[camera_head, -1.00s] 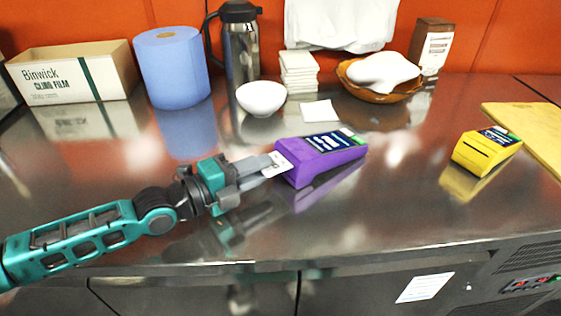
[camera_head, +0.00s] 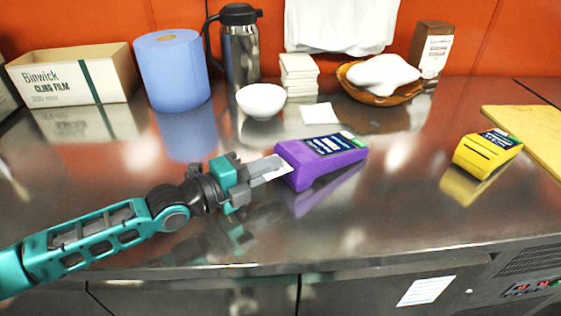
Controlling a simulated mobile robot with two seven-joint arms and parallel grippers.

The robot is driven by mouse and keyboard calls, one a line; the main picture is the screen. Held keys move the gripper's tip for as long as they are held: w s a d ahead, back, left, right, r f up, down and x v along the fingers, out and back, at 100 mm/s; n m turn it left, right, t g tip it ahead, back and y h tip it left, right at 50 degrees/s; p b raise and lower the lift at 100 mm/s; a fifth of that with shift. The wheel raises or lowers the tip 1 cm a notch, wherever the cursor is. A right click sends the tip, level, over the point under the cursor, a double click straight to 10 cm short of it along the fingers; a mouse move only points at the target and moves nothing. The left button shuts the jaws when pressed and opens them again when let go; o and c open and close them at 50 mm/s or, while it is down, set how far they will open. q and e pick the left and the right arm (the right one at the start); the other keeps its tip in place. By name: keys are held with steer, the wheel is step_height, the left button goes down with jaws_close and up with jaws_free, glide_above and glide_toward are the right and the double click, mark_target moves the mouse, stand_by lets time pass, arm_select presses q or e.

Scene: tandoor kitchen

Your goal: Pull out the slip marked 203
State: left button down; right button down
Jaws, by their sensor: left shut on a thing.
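A purple card-terminal-like machine (camera_head: 322,159) with a dark screen lies on the steel counter, centre right. A white slip (camera_head: 279,172) is at its left end. I cannot read its marking, and fingers cover part of it. My left gripper (camera_head: 270,168) is shut on the slip, its fingertips close against the machine's left end. Whether the slip's far end is still inside the machine is not clear. A similar yellow machine (camera_head: 486,152) stands at the right, with no slip visible in its slot. My right gripper is not in view.
Behind stand a cling film box (camera_head: 75,73), a blue paper roll (camera_head: 172,75), a steel flask (camera_head: 240,45), a white bowl (camera_head: 261,100), stacked napkins (camera_head: 299,76) and a wooden dish (camera_head: 383,95). A yellow board (camera_head: 530,135) lies right. The counter between the machines is clear.

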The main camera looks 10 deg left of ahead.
arm_select(q)
steer(key=shift+s+a, duration=0.1)
steer(key=shift+a, duration=0.05)
steer(key=shift+p+v, duration=0.95)
steer(key=shift+v, duration=1.65)
steer(key=shift+r, duration=0.15)
steer(key=shift+s+a+r+p, duration=0.25)
steer(key=shift+r+p, duration=0.55)
steer(key=shift+s+a+r+p, duration=0.2)
steer(key=shift+s+r+p, duration=0.05)
steer(key=shift+r+p, duration=0.55)
steer(key=shift+s+a+r+p, duration=0.25)
steer(key=shift+r+p, duration=0.5)
steer(key=shift+r, duration=0.1)
